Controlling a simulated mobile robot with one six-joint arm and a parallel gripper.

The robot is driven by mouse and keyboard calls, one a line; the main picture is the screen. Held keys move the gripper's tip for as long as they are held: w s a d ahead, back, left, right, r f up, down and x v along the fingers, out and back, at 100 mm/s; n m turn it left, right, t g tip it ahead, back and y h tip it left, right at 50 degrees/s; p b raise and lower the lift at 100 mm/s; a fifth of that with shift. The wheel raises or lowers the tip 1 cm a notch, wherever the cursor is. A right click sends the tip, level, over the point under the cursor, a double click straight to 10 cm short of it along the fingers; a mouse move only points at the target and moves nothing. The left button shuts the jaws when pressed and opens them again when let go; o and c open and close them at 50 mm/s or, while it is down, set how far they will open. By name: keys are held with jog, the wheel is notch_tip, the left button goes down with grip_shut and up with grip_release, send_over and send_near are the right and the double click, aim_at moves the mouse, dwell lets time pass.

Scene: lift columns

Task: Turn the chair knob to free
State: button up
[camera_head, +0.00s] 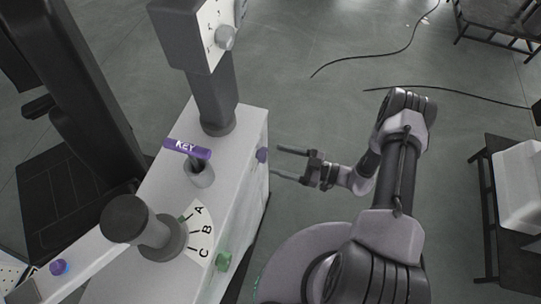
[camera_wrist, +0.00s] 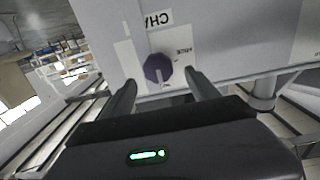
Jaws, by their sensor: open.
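The purple chair knob (camera_head: 262,155) sits on the right side face of the white console (camera_head: 258,125). In the wrist view the dark purple knob (camera_wrist: 157,68) shows from the front, with a pale pointer line running toward the lower edge of the picture. My gripper (camera_head: 276,161) is open and empty, just short of the knob in the head view. In the wrist view the knob appears between the two fingertips, without clear contact.
The console carries a purple KEY tag (camera_head: 186,149), a dark round knob (camera_head: 127,218) by an A-B-C dial, and a column with a grey box (camera_head: 180,30). A green knob (camera_head: 223,259) is lower on the side face. Cables (camera_head: 385,65) lie on the floor; a dark table (camera_head: 515,240) stands right.

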aim_at(267, 155)
jog(key=x, duration=0.4)
jog(key=shift+w, duration=0.1)
jog(key=c, duration=1.3)
jog(key=shift+c, duration=0.2)
